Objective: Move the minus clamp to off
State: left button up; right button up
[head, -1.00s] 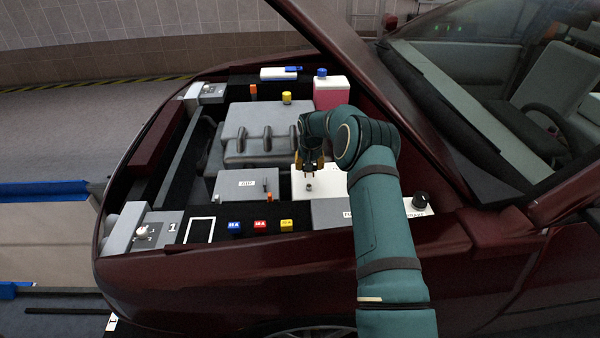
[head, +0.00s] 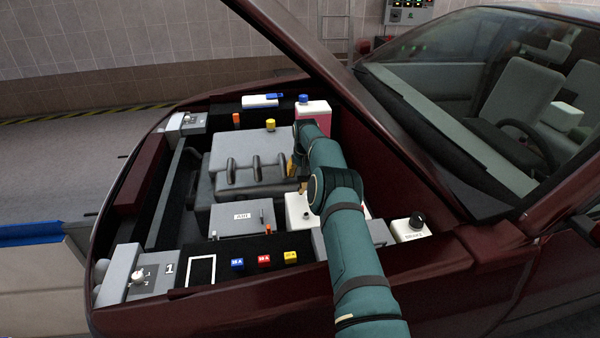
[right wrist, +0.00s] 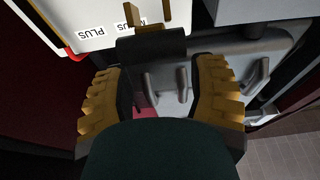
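The white battery (head: 297,212) is partly hidden behind my right arm in the head view. Its top (right wrist: 70,25) carries a PLUS label in the right wrist view, with a second label partly covered. A black clamp-like block (right wrist: 152,47) with two ochre prongs overlaps the battery's edge; it looks like the minus clamp. My right gripper (right wrist: 157,75) has its ridged ochre fingers spread, with the block just beyond their tips. I see no clear grip on it. In the head view this gripper (head: 297,172) is mostly hidden over the battery's far side. My left gripper is out of view.
A grey box (head: 243,221) and engine cover (head: 225,180) lie left of the battery. A white block with a black knob (head: 410,227) stands right of my arm. Blue, red and yellow fuses (head: 264,261) line the front. The hood edge rises behind.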

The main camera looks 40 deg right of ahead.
jog(key=shift+o, duration=1.3)
jog(key=shift+s+r, duration=0.15)
jog(key=shift+s, duration=0.05)
jog(key=shift+w, duration=0.15)
jog(key=v, duration=1.1)
jog(key=shift+r, duration=0.35)
